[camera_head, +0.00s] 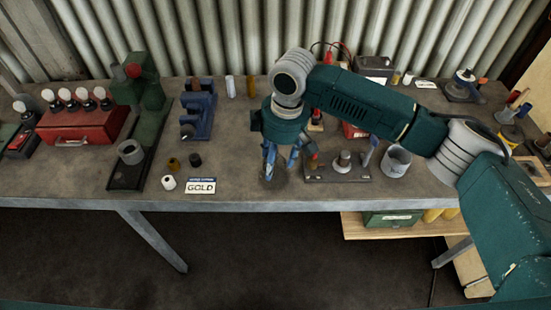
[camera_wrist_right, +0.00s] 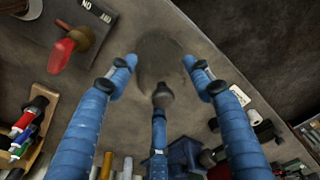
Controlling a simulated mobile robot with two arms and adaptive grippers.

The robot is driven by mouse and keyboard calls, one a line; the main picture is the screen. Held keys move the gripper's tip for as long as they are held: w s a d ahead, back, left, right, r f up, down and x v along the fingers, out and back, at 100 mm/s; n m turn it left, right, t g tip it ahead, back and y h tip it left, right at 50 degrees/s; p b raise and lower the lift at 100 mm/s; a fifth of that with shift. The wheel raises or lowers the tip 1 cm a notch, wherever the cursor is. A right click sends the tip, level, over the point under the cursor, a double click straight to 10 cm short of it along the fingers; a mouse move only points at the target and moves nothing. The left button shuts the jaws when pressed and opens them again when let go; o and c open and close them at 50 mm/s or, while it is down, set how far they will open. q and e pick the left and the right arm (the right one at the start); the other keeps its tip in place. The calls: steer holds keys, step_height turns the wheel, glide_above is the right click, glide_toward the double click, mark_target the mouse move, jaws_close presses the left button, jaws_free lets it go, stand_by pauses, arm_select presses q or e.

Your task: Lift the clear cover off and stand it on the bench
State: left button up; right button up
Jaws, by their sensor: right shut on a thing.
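The clear cover is hard to make out. It shows as a faint, darker see-through round shape (camera_wrist_right: 160,58) between my right fingers in the right wrist view. My right gripper (camera_head: 270,158) points down over the front middle of the bench (camera_head: 232,150), its blue fingers closed around the cover. In the right wrist view, the blue fingers of the right gripper (camera_wrist_right: 160,84) surround the round shape, with bench top behind it. The cover seems low, close to the bench; I cannot tell whether it touches. My left gripper is out of view.
A GOLD card (camera_head: 201,186) lies left of my right gripper. A dark board (camera_head: 350,176) with a metal piece is close on the right, with a grey cup (camera_head: 396,161) beyond it. A green press (camera_head: 142,85) stands left. The bench's front edge is near.

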steer(key=shift+f, duration=0.2)
stand_by(0.4)
steer(key=o, duration=1.6)
steer(key=shift+r+p, duration=3.05)
steer(key=shift+p, duration=0.85)
steer(key=shift+s+f, duration=0.1)
